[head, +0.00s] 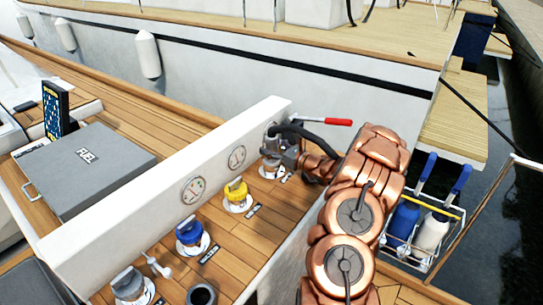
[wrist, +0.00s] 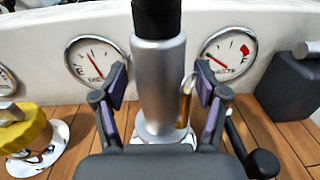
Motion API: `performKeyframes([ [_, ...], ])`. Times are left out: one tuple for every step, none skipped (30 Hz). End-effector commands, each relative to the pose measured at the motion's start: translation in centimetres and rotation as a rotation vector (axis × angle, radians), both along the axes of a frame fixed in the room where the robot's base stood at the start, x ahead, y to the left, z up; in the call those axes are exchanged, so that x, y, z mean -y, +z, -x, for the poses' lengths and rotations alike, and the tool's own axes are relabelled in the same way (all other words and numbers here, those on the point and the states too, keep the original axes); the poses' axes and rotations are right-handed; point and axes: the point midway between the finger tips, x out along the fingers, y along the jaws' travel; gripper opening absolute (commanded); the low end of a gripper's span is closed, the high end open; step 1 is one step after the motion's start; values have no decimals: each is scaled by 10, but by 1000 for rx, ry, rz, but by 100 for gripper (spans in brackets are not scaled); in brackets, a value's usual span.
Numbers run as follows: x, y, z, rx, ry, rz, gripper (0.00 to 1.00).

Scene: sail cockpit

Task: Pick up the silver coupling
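The silver coupling (wrist: 159,85) stands upright in the middle of the wrist view, with a black hose (wrist: 157,16) at its top and its lower end at a round silver deck fitting. In the head view the coupling (head: 270,146) shows small at the far end of the white panel, partly hidden by my gripper. My gripper (wrist: 160,85) is open, one finger on each side of the coupling. A gap shows between the coupling and the right finger; the left finger is closer, and I cannot tell whether it touches.
The white panel (head: 150,200) with round gauges stands just behind the coupling. Yellow (head: 236,192) and blue (head: 189,232) caps sit along the wooden deck. A red handle (head: 338,122) sticks out beyond my gripper. A bottle rack (head: 425,225) stands at the right.

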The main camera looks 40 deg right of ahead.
Motion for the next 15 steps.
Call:
performKeyframes([
  [0,0,0,0,0,0,64],
  [0,0,0,0,0,0,61],
  [0,0,0,0,0,0,57],
  [0,0,0,0,0,0,54],
  [0,0,0,0,0,0,50],
  [0,0,0,0,0,0,46],
  [0,0,0,0,0,-1,43],
  [0,0,0,0,0,-1,40],
  [0,0,0,0,0,-1,36],
  [0,0,0,0,0,0,33],
  [0,0,0,0,0,0,30],
  [0,0,0,0,0,0,26],
  [0,0,0,0,0,0,22],
  [0,0,0,0,0,0,19],
  [0,0,0,0,0,0,15],
])
